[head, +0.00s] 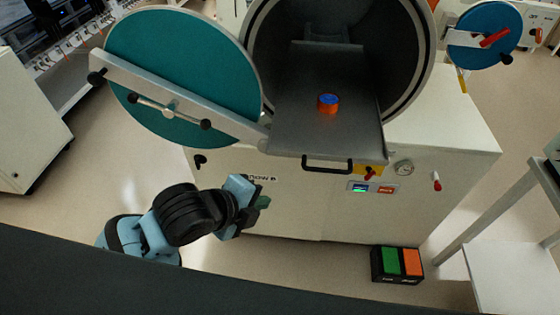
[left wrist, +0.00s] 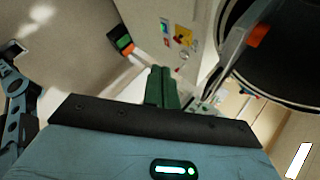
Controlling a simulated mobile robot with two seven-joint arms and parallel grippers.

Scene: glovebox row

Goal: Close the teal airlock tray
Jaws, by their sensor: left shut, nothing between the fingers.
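The airlock tray (head: 330,130) is a grey metal slide drawn out of the round airlock opening (head: 412,60), with a black handle (head: 327,164) on its front edge. An orange and blue round container (head: 327,104) stands on it. The teal round door (head: 180,75) is swung open to the left. My left gripper (head: 262,203) is shut and empty, below and left of the tray handle, apart from it. In the left wrist view its green fingers (left wrist: 161,88) are together, and part of the tray (left wrist: 232,48) shows at upper right. My right gripper is not in view.
The white cabinet (head: 450,150) under the airlock carries a gauge, a small display and a red-tipped switch. A pedal box (head: 397,264) with green and orange pads lies on the floor. A metal-legged table (head: 505,215) stands at right. A blue round door (head: 484,28) is at upper right.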

